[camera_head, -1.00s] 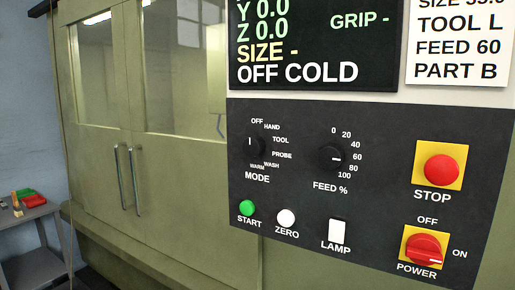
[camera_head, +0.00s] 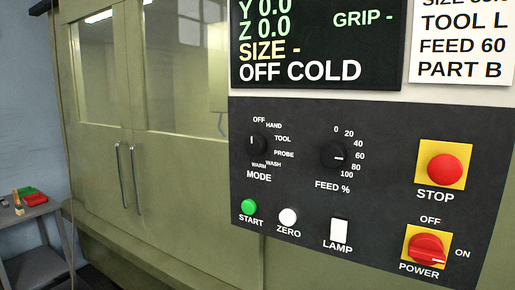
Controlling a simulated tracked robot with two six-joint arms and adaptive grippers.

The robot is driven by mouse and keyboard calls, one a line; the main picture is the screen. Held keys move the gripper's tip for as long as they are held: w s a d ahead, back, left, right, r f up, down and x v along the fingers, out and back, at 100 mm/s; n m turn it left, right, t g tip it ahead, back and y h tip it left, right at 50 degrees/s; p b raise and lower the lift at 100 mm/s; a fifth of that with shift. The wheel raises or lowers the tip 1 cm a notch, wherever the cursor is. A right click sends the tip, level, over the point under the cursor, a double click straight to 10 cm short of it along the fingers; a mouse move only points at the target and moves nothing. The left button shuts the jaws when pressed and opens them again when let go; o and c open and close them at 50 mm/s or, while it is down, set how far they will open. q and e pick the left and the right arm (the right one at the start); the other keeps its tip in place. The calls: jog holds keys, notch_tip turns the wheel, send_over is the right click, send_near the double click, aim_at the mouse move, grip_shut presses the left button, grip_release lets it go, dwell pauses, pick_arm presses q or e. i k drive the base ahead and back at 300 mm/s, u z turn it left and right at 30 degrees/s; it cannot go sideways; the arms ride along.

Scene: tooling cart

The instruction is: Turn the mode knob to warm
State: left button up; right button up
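The black mode knob (camera_head: 258,146) is on the left of the dark control panel (camera_head: 380,195). The labels OFF, HAND, TOOL, PROBE, WASH and WARM run around it from the top, down its right side, to the bottom. Its short white mark is upright on the knob's left part; I cannot tell for sure which label it points to. The display (camera_head: 315,45) above reads OFF COLD. Neither of my grippers is in view.
The FEED % knob (camera_head: 334,156) is to the right. Below are the green START button (camera_head: 249,206), white ZERO button (camera_head: 288,217) and LAMP switch (camera_head: 338,233). The red STOP button (camera_head: 444,170) and POWER switch (camera_head: 426,248) are at right. Machine doors (camera_head: 105,160) stand left.

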aim_at(256, 144)
jog(key=u, duration=1.2)
jog(key=i, duration=0.15)
jog(key=z, duration=2.9)
jog(key=k, duration=1.25)
jog(key=u, duration=3.5)
jog(key=k, duration=0.1)
jog(key=z, duration=1.65)
jog(key=i, duration=1)
jog(key=z, duration=0.05)
